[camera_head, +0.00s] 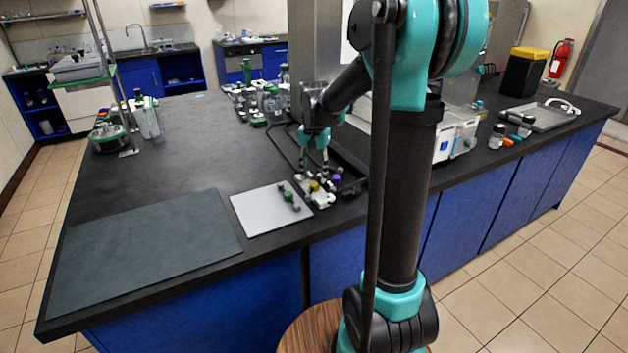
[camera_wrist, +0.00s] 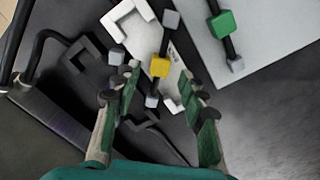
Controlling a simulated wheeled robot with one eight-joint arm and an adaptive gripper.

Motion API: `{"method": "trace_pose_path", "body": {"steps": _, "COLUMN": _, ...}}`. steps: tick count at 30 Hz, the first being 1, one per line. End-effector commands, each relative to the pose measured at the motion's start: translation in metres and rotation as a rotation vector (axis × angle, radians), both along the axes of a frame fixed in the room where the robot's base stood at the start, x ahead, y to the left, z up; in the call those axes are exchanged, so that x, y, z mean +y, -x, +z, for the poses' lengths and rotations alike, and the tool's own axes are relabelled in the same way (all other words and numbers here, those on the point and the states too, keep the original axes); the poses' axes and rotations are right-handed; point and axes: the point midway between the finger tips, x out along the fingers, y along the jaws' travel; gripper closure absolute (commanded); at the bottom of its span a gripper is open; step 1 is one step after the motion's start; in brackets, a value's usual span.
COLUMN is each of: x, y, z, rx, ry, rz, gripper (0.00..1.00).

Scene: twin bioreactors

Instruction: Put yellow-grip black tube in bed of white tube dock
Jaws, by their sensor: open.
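The black tube with the yellow grip (camera_wrist: 160,67) has grey ends and shows in the wrist view just ahead of and between my fingertips. Its yellow grip also shows in the head view (camera_head: 314,186). The white tube dock (camera_wrist: 183,52) lies beneath and beside the tube; I cannot tell whether the tube is seated in its bed. The dock also shows in the head view (camera_head: 322,197). My gripper (camera_wrist: 160,80) is open, one finger on each side of the tube's line, with no visible contact. In the head view my gripper (camera_head: 315,168) points down over the dock.
A green-grip black tube (camera_wrist: 222,24) lies on a light grey plate (camera_wrist: 275,45) beside the dock. A purple-grip piece (camera_head: 336,180) is close by. A black tray with rails (camera_head: 345,150) lies behind. A dark mat (camera_head: 145,245) and clear bench top are to the left.

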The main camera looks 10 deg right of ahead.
Motion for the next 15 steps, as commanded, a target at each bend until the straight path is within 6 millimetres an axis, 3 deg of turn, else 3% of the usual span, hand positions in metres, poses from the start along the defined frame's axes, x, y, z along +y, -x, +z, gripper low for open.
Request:
{"method": "trace_pose_path", "body": {"steps": 9, "x": 0.0, "y": 0.001, "z": 0.064, "rx": 0.0, "ry": 0.0, "rz": 0.0, "gripper": 0.58}}
{"method": "trace_pose_path", "body": {"steps": 15, "x": 0.0, "y": 0.0, "z": 0.088, "rx": 0.0, "ry": 0.0, "rz": 0.0, "gripper": 0.58}}
